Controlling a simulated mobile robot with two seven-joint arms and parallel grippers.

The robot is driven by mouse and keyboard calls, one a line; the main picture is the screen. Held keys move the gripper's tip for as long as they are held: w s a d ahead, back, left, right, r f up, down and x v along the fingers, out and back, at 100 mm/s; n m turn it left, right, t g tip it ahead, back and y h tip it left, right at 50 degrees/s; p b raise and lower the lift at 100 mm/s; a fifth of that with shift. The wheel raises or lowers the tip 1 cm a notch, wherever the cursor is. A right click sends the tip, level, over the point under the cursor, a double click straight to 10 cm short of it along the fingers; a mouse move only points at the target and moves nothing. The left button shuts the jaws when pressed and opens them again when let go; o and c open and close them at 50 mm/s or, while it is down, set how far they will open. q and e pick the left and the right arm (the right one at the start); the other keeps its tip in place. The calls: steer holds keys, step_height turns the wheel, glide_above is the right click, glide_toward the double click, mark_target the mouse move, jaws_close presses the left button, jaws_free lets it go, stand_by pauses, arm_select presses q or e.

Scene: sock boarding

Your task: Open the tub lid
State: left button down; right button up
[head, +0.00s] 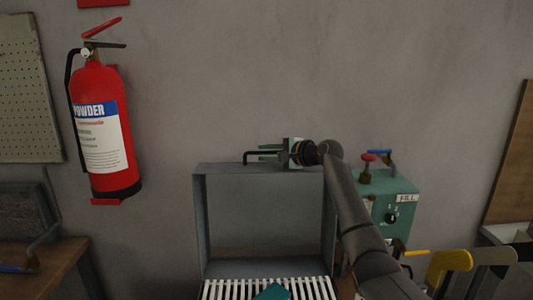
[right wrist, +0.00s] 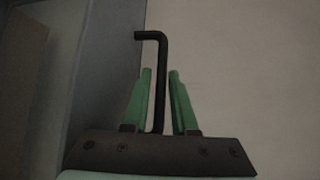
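The tub's grey lid (head: 264,168) stands upright at the back of the tub, its hollow underside facing me in the head view. A black bent handle (head: 262,154) sticks up at its top edge; it also shows in the right wrist view (right wrist: 161,75). My right gripper (head: 270,152) is at the handle. In the right wrist view its green fingers (right wrist: 160,85) stand on either side of the rod, with narrow gaps showing, so it looks open around the handle. My left gripper is not in view.
A white slatted rack (head: 225,290) with a teal piece (head: 273,292) on it lies in front of the lid. A green box with valves (head: 395,207) stands to the right. Yellow and grey handles (head: 450,262) are at lower right. A red fire extinguisher (head: 100,130) hangs at left.

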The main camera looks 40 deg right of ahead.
jaws_close()
stand_by(1.4)
